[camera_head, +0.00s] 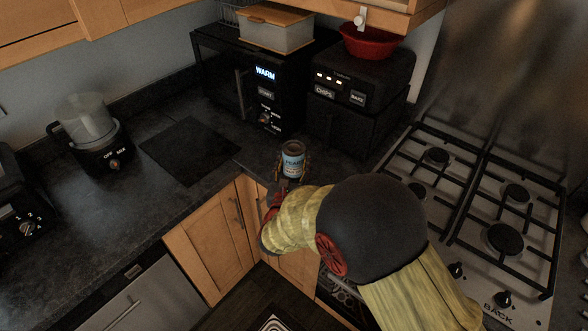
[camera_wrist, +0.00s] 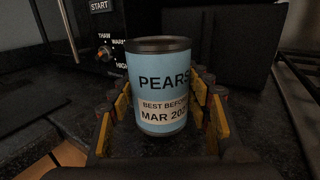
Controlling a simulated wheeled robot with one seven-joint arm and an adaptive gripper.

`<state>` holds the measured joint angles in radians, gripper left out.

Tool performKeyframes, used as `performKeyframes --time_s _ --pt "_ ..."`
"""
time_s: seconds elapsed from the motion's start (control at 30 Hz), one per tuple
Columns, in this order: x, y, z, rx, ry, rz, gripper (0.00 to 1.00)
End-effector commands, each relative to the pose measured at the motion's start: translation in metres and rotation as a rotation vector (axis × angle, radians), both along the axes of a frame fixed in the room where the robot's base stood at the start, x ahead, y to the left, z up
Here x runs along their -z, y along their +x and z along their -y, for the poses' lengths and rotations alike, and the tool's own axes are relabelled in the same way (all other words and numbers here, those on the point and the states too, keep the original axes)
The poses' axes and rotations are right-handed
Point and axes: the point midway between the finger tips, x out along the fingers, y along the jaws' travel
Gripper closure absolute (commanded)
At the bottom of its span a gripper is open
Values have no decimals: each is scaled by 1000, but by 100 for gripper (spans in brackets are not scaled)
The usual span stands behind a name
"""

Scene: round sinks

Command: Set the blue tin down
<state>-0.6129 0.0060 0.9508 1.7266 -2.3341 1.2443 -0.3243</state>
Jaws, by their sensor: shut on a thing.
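The blue tin (camera_head: 292,160) is a small upright can with a dark rim and a blue label. In the wrist view the tin (camera_wrist: 160,82) reads "PEARS" and "BEST BEFORE MAR 202…", with the last digit cut off. My gripper (camera_head: 290,172) is shut on the tin, with yellow-padded fingers on both sides of it in the wrist view (camera_wrist: 162,112). The tin is over the dark counter (camera_head: 225,186) near its front edge, in front of the microwave. I cannot tell whether its base touches the counter.
The black microwave (camera_head: 245,85) stands behind the tin. A black appliance (camera_head: 352,95) with a red bowl (camera_head: 370,42) on top is to its right. The gas hob (camera_head: 475,195) is at right. A dark flat mat (camera_head: 190,150) and a blender (camera_head: 95,135) are at left. Bare counter lies around the tin.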

Motion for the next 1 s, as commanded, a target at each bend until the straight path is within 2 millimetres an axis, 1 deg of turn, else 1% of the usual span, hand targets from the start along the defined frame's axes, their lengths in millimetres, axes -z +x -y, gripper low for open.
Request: performKeyframes --time_s 0.03,0.1,0.2,0.47,0.6,0.63,0.93,1.0 --pt "8 3 1 1 -1 0 89" --pt "21 2 0 0 -1 -1 89" --pt "34 2 0 0 0 -1 89" --pt "32 2 0 0 1 1 89" --pt "36 2 0 0 0 1 89" --pt "37 2 0 0 -1 -1 51" --pt "37 2 0 0 -1 -1 34" --pt "37 2 0 0 -1 -1 33"
